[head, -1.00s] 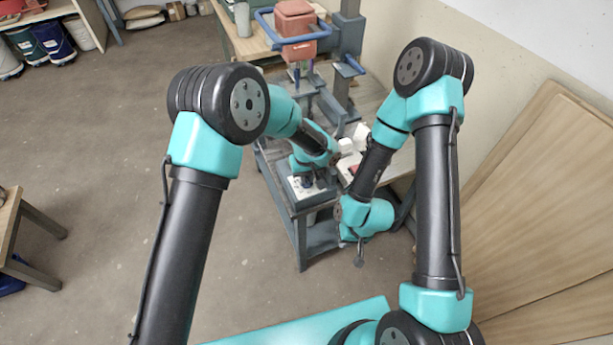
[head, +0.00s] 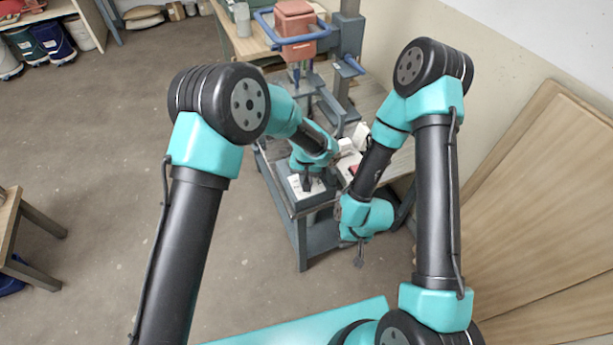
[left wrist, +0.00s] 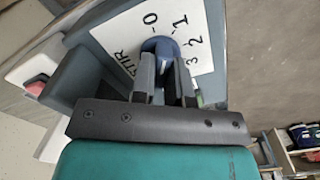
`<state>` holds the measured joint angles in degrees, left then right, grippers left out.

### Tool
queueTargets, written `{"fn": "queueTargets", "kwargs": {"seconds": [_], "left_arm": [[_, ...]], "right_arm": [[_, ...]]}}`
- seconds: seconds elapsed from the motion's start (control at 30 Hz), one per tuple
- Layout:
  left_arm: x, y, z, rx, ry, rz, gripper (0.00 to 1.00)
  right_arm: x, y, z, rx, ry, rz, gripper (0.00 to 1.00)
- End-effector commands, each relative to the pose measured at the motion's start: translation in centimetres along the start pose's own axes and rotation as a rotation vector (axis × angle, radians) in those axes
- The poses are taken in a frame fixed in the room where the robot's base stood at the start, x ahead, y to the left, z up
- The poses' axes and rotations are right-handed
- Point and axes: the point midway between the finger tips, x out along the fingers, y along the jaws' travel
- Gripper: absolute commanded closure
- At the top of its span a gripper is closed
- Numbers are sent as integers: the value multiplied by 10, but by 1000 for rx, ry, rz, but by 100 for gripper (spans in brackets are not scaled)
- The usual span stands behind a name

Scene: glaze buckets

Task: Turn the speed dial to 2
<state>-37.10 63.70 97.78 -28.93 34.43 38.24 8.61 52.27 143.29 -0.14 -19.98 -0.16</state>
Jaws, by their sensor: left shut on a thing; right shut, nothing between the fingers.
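The speed dial (left wrist: 162,46) is a dark blue knob on a white plate (left wrist: 203,60) marked 0, 1, 2, 3 and STIR, in the left wrist view. My left gripper (left wrist: 162,66) is shut on the dial, one finger on each side. The fingers hide part of the knob, and I cannot tell which number it points to. In the head view my left gripper (head: 307,184) is over the plate on the grey cart, and the dial is hidden. My right gripper (head: 360,258) is shut and empty, hanging low in front of the cart.
A red button (left wrist: 37,88) on a pale box is beside the control panel. The grey cart (head: 300,240) carries the mixer stand with a red head (head: 296,30) and blue handles. A wooden stool (head: 25,235) is far left. Wooden boards (head: 540,190) lean at the right.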

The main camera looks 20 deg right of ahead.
Motion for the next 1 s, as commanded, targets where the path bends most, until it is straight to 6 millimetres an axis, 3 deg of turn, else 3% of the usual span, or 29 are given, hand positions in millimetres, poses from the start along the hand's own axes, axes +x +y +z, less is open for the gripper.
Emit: {"fn": "queueTargets", "kwargs": {"seconds": [0.7, 1.0], "left_arm": [[0, 2, 0, 674, 2, 0, 100], [-1, 2, 0, 887, 3, 0, 100]], "right_arm": [[0, 0, 0, 0, 0, 0, 100], [0, 0, 0, 0, 0, 0, 100]]}}
